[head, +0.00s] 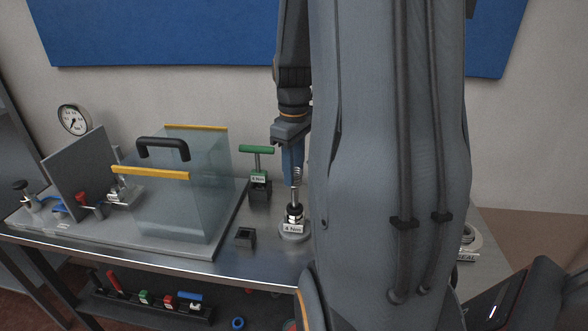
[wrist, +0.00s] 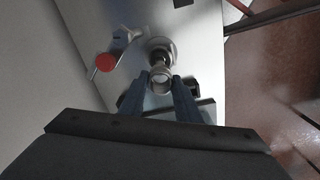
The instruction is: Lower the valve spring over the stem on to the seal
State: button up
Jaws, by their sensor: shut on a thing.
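The valve spring (head: 298,173) is a small metal coil held between the blue fingers of my gripper (head: 294,172), which point down. The upright stem (head: 294,195) stands just below on a round stand with a white label (head: 293,229). A dark collar with a bright ring, probably the seal (head: 294,209), sits around its base. The spring's lower end is at about the stem's tip; I cannot tell whether it is around it. In the wrist view my gripper (wrist: 161,80) is shut on the spring (wrist: 160,72), with the round stand (wrist: 163,47) beyond it.
A green-handled tool in a block (head: 258,165) stands just left of the stem. A small dark square holder (head: 245,237) is in front of it. A clear guard (head: 185,205) with yellow edges and a black handle stands further left. A white ring (head: 470,242) lies at the right.

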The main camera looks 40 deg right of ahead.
aim_at(294, 193)
jog(key=shift+f+b, duration=1.65)
jog(key=shift+f, duration=2.2)
jog(key=o, duration=1.1)
jog(key=shift+o, duration=0.2)
jog(key=shift+r+b, duration=0.85)
jog(key=shift+r, duration=3.05)
jog(key=s+a+f+m, duration=0.1)
jog(key=a+f, duration=0.2)
jog(key=a, duration=0.5)
jog(key=s+a+f+m+t+b, duration=0.1)
jog(key=a+f, duration=0.3)
jog(key=a, duration=0.4)
jog(key=s+a+f+m+b, duration=0.1)
jog(key=a+f, duration=0.2)
jog(key=a, duration=0.5)
jog(key=shift+f+m, duration=0.15)
jog(key=shift+m, duration=0.15)
